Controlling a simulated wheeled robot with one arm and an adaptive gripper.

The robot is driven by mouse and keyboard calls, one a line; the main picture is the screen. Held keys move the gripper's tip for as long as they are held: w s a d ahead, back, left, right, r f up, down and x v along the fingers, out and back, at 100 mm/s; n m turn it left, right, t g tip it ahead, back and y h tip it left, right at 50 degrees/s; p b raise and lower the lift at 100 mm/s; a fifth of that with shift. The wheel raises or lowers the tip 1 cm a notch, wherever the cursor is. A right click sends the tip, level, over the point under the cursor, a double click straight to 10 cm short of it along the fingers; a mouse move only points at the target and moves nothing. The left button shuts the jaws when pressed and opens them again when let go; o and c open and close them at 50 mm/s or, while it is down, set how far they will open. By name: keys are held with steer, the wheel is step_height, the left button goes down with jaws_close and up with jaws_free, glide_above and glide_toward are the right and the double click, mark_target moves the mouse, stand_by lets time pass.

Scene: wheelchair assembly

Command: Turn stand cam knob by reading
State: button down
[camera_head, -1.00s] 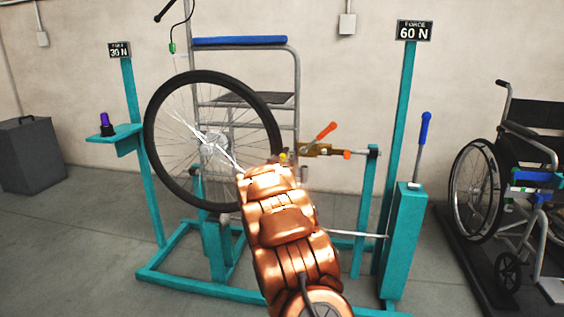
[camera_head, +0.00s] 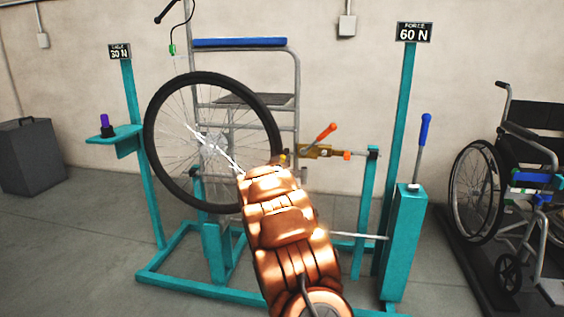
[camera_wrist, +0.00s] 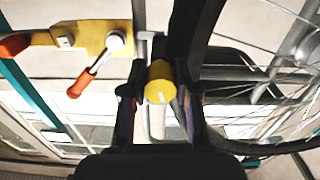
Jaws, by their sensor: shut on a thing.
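The yellow cam knob (camera_wrist: 160,84) sits between the two dark fingers of my gripper (camera_wrist: 161,100) in the wrist view. The gripper is shut on it. A small white mark shows on the knob's face. In the head view my copper-coloured arm hides most of the gripper, and a little of the yellow knob (camera_head: 283,156) shows past the arm by the wheel's right rim. The stand (camera_head: 360,210) is a teal frame. Its signs read 60 N (camera_head: 414,33) at right and 30 N (camera_head: 119,52) at left, the smaller word above being hard to read.
A large spoked wheel (camera_head: 270,120) stands left of the knob, close to my gripper. A brass clamp with an orange lever (camera_head: 326,133) is to the right. A blue-handled lever (camera_head: 425,128) rises from the teal box. A wheelchair (camera_head: 520,170) stands far right.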

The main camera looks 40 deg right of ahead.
steer(key=shift+m, duration=0.4)
steer(key=m, duration=0.3)
steer(key=shift+a+m, duration=0.1)
steer(key=shift+m, duration=0.2)
steer(key=shift+r+m+b, duration=0.1)
steer(key=shift+m+b, duration=0.45)
steer(key=shift+m, duration=1.65)
steer(key=c, duration=0.8)
jaws_free()
steer(key=shift+c, duration=0.2)
steer(key=shift+a, duration=0.1)
steer(key=v, duration=1.1)
steer(key=shift+s+a, duration=0.25)
steer(key=shift+a, duration=0.05)
